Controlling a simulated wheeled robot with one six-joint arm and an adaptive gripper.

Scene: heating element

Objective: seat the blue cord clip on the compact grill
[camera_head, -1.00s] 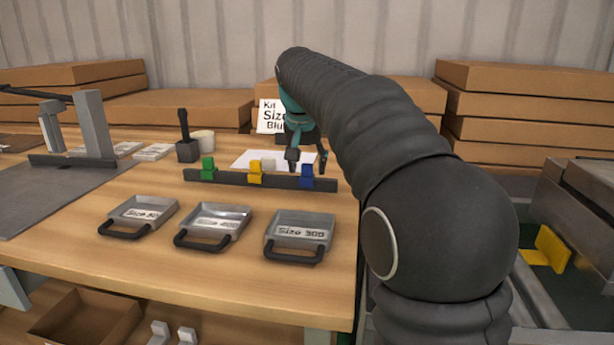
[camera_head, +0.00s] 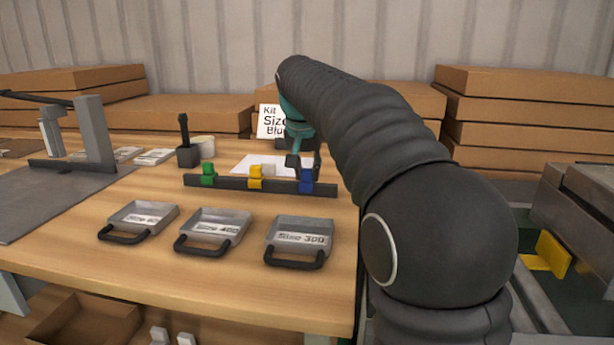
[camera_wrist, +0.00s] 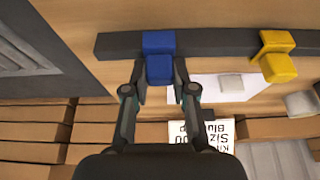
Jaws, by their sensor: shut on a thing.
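The blue cord clip (camera_head: 306,181) sits at the right end of a dark rail on the wooden table. It also shows in the wrist view (camera_wrist: 158,42), with its lower block between my fingers. My gripper (camera_head: 300,163) is shut on the blue clip, one finger on each side (camera_wrist: 159,78). Three grey shallow pans with black handles lie in front of the rail: a left pan (camera_head: 159,211), a middle pan (camera_head: 233,219) and a right pan (camera_head: 325,229) marked Size 300. I cannot tell which is the compact grill.
A green clip (camera_head: 208,170) and a yellow clip (camera_head: 255,172) share the rail (camera_head: 230,184). A sign (camera_head: 270,121) reading Kit, Size and Blue stands behind. A dark cup with a tool (camera_head: 187,155) stands behind left. Cardboard boxes line the back. Bare table lies around the pans.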

